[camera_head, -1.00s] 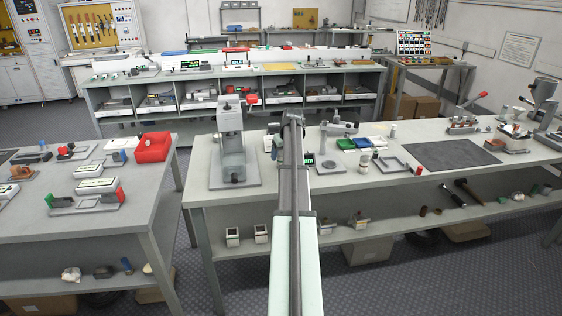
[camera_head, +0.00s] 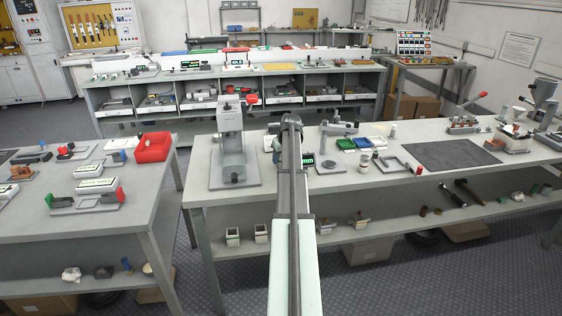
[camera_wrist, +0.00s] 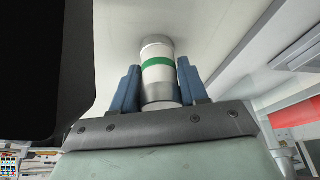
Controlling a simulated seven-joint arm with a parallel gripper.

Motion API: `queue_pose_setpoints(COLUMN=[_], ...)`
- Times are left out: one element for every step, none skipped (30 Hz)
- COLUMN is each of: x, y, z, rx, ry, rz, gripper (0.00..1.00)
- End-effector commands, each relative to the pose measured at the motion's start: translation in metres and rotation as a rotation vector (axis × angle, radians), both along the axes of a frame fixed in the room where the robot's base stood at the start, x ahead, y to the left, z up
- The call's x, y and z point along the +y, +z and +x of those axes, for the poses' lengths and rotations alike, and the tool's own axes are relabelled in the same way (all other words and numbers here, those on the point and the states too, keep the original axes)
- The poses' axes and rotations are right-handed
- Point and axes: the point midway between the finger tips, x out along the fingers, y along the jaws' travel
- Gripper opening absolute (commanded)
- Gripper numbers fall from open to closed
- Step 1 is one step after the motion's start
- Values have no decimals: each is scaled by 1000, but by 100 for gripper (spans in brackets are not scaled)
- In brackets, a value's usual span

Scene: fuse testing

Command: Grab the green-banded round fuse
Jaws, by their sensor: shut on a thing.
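The round fuse (camera_wrist: 158,76) is a white cylinder with a green band and grey end caps. In the wrist view it sits between the two blue fingers of my gripper (camera_wrist: 158,65), which are shut on it. Its far end points to a pale surface, and I cannot tell whether it touches it. In the head view my arm reaches over the middle bench (camera_head: 400,186), and its own links mostly hide the gripper and the fuse.
A grey press (camera_head: 232,150) stands left of my arm. A red bin (camera_head: 154,147) is on the left table.

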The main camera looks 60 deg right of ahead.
Motion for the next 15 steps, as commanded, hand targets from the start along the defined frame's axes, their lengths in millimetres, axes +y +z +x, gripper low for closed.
queue_pose_setpoints(x=[0, 0, 0, 0, 0, 0, 0, 0, 0, 0, 0, 0, 0, -1, -1], y=[0, 0, 0, 0, 0, 0, 0, 0, 0, 1, 2, 4, 6, 9, 14], z=[0, 0, 0, 0, 0, 0, 0, 0, 0, 0, 0, 0, 0, 0, 0], rx=[0, 0, 0, 0, 0, 0, 0, 0, 0, -1, -1, -1, -1, 0, -1], ry=[0, 0, 0, 0, 0, 0, 0, 0, 0, 0, 0, 0, 0, 0, 0], rz=[0, 0, 0, 0, 0, 0, 0, 0, 0, 0, 0, 0, 0, -1, -2], gripper=[14, 11, 7, 7, 7, 7, 7, 7, 7, 7, 7, 7, 7, 7, 7])
